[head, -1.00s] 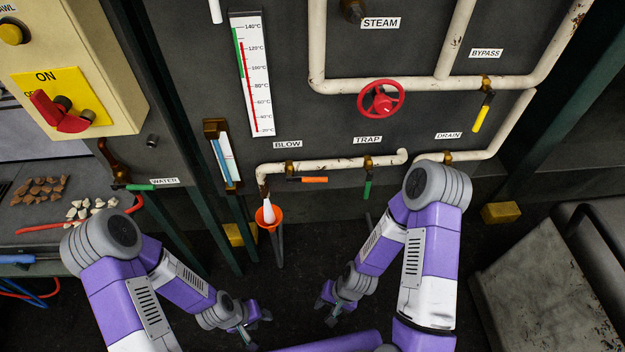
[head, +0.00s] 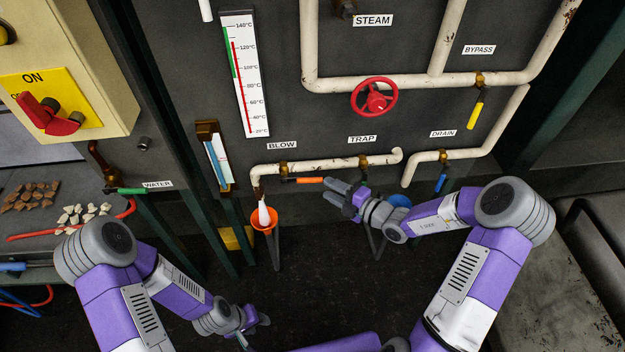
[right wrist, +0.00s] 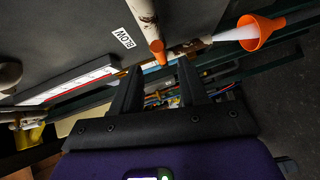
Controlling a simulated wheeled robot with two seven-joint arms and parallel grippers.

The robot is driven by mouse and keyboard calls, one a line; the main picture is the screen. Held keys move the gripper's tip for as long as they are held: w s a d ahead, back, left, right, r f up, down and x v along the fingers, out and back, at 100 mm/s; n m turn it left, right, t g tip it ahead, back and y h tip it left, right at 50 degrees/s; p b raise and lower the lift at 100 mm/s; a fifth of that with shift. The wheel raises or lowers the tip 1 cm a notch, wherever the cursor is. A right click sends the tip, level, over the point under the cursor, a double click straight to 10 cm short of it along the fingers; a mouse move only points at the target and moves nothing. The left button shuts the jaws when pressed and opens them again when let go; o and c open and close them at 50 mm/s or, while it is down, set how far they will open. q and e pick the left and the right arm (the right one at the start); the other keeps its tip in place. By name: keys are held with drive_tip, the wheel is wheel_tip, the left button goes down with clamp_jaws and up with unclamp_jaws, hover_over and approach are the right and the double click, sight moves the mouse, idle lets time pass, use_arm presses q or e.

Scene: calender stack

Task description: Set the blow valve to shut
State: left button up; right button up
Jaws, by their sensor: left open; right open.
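The blow valve (head: 284,170) sits on the white pipe under the BLOW label (head: 282,145). Its orange handle (head: 310,180) points right, lying along the pipe. My right gripper (head: 333,191) is open just right of the handle's free end. In the right wrist view the handle's orange end (right wrist: 158,50) shows just beyond and between the open fingertips (right wrist: 157,73); I cannot tell whether they touch. A white plume (head: 264,212) comes from the pipe's end into an orange funnel (head: 264,222). My left gripper (head: 258,325) is open and empty, low in front.
The trap valve (head: 363,162) is close right of the blow valve; my right gripper hides its handle. A drain valve with a blue handle (head: 440,182), a red wheel (head: 374,98) and a yellow bypass handle (head: 475,113) are further right. A gauge (head: 212,155) stands left.

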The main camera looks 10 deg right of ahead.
sight(312, 178)
drive_tip(key=b+x, duration=0.2)
drive_tip(key=x, duration=0.5)
drive_tip(key=shift+w+a+f, duration=0.1)
drive_tip(key=shift+w+a, duration=0.05)
drive_tip(key=shift+w, duration=0.1)
clamp_jaws()
